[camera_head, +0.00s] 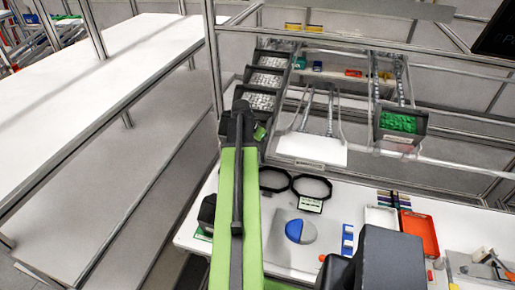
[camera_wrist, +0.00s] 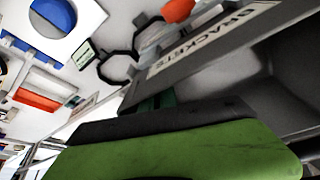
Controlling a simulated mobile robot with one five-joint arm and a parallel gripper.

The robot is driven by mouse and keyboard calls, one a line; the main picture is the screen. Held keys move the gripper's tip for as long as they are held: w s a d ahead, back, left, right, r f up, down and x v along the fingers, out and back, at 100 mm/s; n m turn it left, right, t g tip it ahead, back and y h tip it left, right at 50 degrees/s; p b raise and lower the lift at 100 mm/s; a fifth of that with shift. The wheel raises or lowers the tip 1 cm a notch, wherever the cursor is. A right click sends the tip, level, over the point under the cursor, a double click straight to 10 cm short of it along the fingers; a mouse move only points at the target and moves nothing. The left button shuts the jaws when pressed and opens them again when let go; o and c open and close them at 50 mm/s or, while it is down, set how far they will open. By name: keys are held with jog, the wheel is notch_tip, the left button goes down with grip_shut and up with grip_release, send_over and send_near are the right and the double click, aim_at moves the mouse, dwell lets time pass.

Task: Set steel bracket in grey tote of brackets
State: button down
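A dark grey tote (camera_wrist: 215,50) with a "BRACKETS" label fills the right of the wrist view; its inside looks bare where I see it. In the head view my gripper (camera_head: 240,118) is at the end of my green arm, at the lower end of a column of dark totes. The green and black part at the bottom of the wrist view overlaps the tote's near side. My fingertips are not clear, so I cannot tell whether they are open or shut. I cannot make out a steel bracket in or near my gripper.
Dark totes of metallic parts (camera_head: 265,79) stand in a stepped column behind. A tote of green parts (camera_head: 398,123) hangs at right. The white bench holds black ring frames (camera_head: 312,187), a blue-and-white disc (camera_head: 301,231) and a red tray (camera_head: 419,234). Metal rails surround the arm.

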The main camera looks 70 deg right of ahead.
jog(key=c, duration=1.9)
grip_release()
jog(key=shift+d, duration=0.1)
jog(key=shift+c, duration=0.2)
jog(key=shift+r, duration=0.1)
jog(key=p+v, duration=1.1)
jog(key=v, duration=0.1)
jog(key=shift+w, duration=0.1)
